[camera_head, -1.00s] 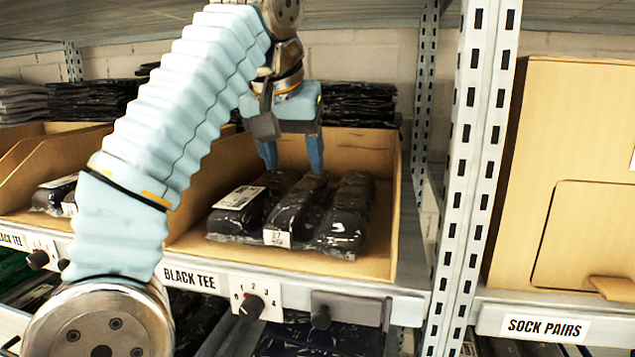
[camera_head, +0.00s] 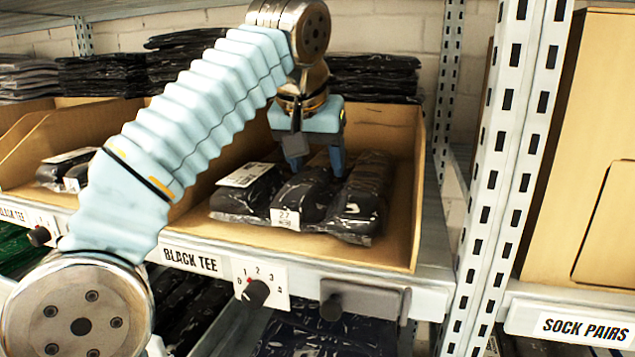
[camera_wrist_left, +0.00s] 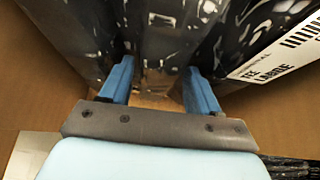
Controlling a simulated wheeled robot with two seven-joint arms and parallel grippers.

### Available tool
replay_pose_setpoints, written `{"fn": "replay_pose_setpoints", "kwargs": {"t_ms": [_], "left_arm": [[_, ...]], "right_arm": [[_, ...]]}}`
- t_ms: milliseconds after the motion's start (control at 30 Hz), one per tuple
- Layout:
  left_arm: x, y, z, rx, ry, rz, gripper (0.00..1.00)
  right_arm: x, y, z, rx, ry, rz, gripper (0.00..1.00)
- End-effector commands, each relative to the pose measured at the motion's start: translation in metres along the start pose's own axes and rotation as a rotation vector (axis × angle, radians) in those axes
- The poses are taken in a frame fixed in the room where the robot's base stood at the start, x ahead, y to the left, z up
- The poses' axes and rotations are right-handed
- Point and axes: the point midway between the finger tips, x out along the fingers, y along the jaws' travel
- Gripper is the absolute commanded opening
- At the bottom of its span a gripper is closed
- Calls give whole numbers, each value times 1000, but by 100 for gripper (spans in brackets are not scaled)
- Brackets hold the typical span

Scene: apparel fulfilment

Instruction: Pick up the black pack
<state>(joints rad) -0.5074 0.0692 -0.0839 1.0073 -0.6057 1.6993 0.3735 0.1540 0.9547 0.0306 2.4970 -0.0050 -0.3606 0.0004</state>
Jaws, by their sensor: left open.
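Three black packs in clear film lie side by side in an open cardboard bin: a left one (camera_head: 243,192), a middle one (camera_head: 299,199) with a white "27" tag, and a right one (camera_head: 362,196). My left gripper (camera_head: 318,170) points down, open, at the far end of the middle pack. In the left wrist view its blue fingers (camera_wrist_left: 158,88) stand apart, with a black pack (camera_wrist_left: 160,30) between and beyond them. A white-labelled pack (camera_wrist_left: 262,45) is to the right there. Whether the fingers touch any film is unclear. My right gripper is out of view.
The cardboard bin (camera_head: 403,160) has walls close around the packs, above the "BLACK TEE" shelf label (camera_head: 190,259). A metal upright (camera_head: 505,170) stands to the right. Dark folded stacks (camera_head: 375,77) sit behind the bin. Another bin with packs (camera_head: 68,165) is at left.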

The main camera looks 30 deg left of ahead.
Motion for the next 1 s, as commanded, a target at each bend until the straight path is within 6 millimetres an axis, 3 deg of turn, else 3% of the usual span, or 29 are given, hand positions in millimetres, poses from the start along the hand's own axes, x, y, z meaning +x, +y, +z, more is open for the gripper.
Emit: {"fn": "replay_pose_setpoints", "kwargs": {"t_ms": [167, 500, 767, 1000], "left_arm": [[0, 0, 0, 0, 0, 0, 62], [-1, 0, 0, 0, 0, 0, 12], [-2, 0, -1, 0, 1, 0, 12], [-19, 0, -11, -2, 2, 1, 12]], "right_arm": [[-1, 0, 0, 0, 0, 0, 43], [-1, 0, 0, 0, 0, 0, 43], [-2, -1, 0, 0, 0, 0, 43], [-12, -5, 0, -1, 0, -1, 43]]}}
